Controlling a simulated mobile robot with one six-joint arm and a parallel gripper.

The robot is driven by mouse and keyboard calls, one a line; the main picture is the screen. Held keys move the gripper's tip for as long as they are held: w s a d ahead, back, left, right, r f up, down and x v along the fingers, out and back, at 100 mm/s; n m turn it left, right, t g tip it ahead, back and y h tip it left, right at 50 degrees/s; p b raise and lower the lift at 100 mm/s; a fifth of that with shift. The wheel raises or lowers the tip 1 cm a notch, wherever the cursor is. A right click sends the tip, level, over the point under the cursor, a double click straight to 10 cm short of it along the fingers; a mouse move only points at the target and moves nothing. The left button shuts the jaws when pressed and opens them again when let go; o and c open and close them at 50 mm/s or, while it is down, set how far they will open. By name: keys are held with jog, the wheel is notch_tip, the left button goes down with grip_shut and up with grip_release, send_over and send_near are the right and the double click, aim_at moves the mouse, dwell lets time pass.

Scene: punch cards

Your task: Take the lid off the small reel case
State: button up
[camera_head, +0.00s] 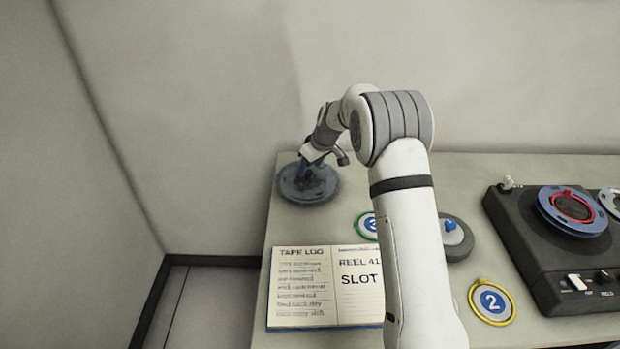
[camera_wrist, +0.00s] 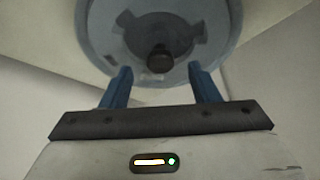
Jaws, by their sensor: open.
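A round case with a see-through smoky blue lid (camera_head: 297,191) stands at the table's back left corner. The wrist view shows this lid (camera_wrist: 105,35) from above, with a dark knob (camera_wrist: 160,60) at its centre and a spoked reel shape showing through. My gripper (camera_head: 308,168) is over this case, its blue fingers apart. In the wrist view my gripper (camera_wrist: 161,76) has one finger on each side of the knob's line, with a gap on both sides. Whether the fingertips reach down to the knob is unclear.
A grey round object (camera_head: 458,250) with a blue knob is partly hidden behind my arm. An open tape log book (camera_head: 300,315), a yellow-rimmed number 2 disc (camera_head: 491,301) and a green-rimmed disc (camera_head: 363,226) lie nearby. A tape machine (camera_head: 525,245) stands right. A wall is behind.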

aim_at(308, 177)
jog(key=shift+x, duration=1.15)
jog(key=c, duration=1.1)
jog(key=shift+o, duration=0.2)
